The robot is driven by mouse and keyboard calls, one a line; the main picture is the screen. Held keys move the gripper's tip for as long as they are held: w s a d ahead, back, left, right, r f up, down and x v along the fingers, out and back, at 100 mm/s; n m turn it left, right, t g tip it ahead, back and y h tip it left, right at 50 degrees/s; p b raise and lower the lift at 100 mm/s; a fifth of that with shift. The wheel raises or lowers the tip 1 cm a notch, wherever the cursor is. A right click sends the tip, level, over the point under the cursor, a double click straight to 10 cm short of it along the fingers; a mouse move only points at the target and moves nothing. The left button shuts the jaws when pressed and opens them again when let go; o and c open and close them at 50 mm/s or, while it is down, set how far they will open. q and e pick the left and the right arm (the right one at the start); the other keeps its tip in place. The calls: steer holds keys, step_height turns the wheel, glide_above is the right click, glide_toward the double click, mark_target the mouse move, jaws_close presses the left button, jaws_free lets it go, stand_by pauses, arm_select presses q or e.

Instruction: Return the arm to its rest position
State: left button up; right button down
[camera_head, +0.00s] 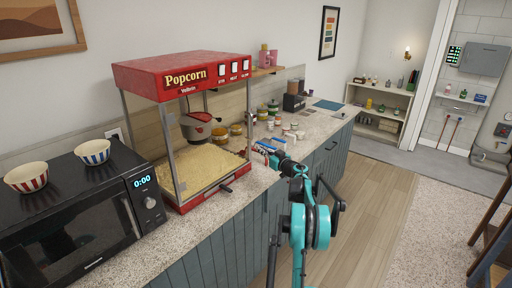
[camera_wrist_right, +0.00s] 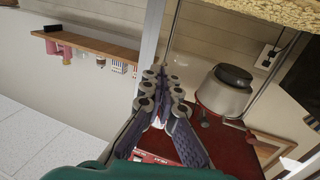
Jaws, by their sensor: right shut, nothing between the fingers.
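My right arm (camera_head: 306,222), teal and grey, reaches up from the bottom of the head view over the counter edge. Its gripper (camera_head: 262,150) is beside the right front of the red popcorn machine (camera_head: 184,66). In the right wrist view the gripper fingers (camera_wrist_right: 163,100) are together with nothing between them. That view is turned over; the machine's metal kettle (camera_wrist_right: 226,90) and red panel show beyond the fingers. Whether the fingers touch the machine is not clear. My left gripper is not in view.
A black microwave (camera_head: 70,222) with two striped bowls stands left of the machine. Several jars and tins (camera_head: 288,130) stand on the speckled counter behind the gripper. A wooden wall shelf (camera_wrist_right: 90,44) is nearby. The wooden floor (camera_head: 375,210) on the right is clear.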

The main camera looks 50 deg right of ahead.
steer(key=s, duration=0.5)
steer(key=shift+s+d+p, duration=0.3)
steer(key=shift+s+p, duration=0.05)
steer(key=w+a+r+m+h, duration=0.1)
steer(key=w+a+r+h, duration=0.15)
steer(key=a+r, duration=0.5)
steer(key=w+a+r+m+h, duration=0.1)
steer(key=w+a+r+h, duration=0.15)
steer(key=a+r, duration=0.55)
steer(key=s+a+r+m+g, duration=0.2)
steer(key=s+a+r, duration=0.1)
steer(key=a, duration=0.9)
steer(key=s+a+f+n+g+y, duration=0.2)
steer(key=s+a+f, duration=0.6)
steer(key=a, duration=0.4)
steer(key=s+a+f+n+g+y, duration=0.2)
steer(key=s+a+f+g+y, duration=0.1)
steer(key=s+a+f, duration=0.5)
steer(key=s+a+f+n+g+y, duration=0.2)
steer(key=s+a+f, duration=0.6)
steer(key=s+a, duration=0.4)
steer(key=a+g+y, duration=0.1)
steer(key=a, duration=0.2)
steer(key=shift+a+b, duration=0.3)
steer(key=shift+a, duration=0.05)
steer(key=shift+s+f, duration=0.1)
